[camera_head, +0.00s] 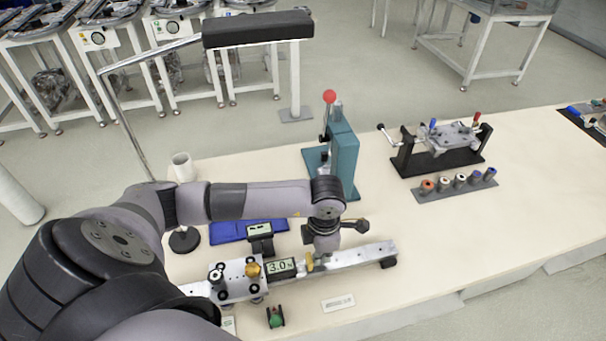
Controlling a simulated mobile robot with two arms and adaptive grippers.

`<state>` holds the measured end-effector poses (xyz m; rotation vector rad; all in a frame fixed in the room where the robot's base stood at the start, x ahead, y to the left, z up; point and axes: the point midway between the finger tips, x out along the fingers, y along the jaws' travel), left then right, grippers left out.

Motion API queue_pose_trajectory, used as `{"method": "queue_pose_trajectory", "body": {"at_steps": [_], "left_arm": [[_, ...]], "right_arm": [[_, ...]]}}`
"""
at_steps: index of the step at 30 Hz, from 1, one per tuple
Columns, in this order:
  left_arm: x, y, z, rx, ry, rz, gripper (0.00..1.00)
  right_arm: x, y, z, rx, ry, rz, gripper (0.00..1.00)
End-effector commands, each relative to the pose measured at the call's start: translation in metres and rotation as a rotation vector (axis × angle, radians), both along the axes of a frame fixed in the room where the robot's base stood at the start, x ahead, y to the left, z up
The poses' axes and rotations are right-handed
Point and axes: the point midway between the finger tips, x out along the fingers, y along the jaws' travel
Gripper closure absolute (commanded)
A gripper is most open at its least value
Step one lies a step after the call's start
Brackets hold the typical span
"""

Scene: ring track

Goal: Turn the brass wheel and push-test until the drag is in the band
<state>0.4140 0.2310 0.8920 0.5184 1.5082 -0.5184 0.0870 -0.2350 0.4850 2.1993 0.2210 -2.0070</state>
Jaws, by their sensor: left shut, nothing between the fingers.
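The brass wheel (253,269) sits on top of a silver carriage plate (232,280), which rides on a long metal rail (350,257). Beside the wheel, a small display (281,267) reads 3.0, with a unit too small to be sure of. My left gripper (321,252) points down over the rail, right of the display, and is shut and empty. A small brass-coloured piece (310,262) shows at its lower left; I cannot tell whether they touch. The gripper is clear of the brass wheel. My right gripper is not in view.
A teal press (343,155) with a red knob stands behind my left wrist. A black fixture (440,160) and a rack of several small parts (455,185) are at the right. A blue tray (230,231) lies behind the rail. The right front tabletop is clear.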

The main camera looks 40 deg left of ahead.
Motion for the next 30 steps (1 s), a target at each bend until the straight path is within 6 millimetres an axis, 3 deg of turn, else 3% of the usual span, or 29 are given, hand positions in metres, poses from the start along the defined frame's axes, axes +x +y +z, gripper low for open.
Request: {"method": "queue_pose_trajectory", "body": {"at_steps": [30], "left_arm": [[0.024,-0.019,0.020,0.001,0.001,0.000,1.00]], "right_arm": [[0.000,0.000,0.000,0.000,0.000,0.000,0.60]]}}
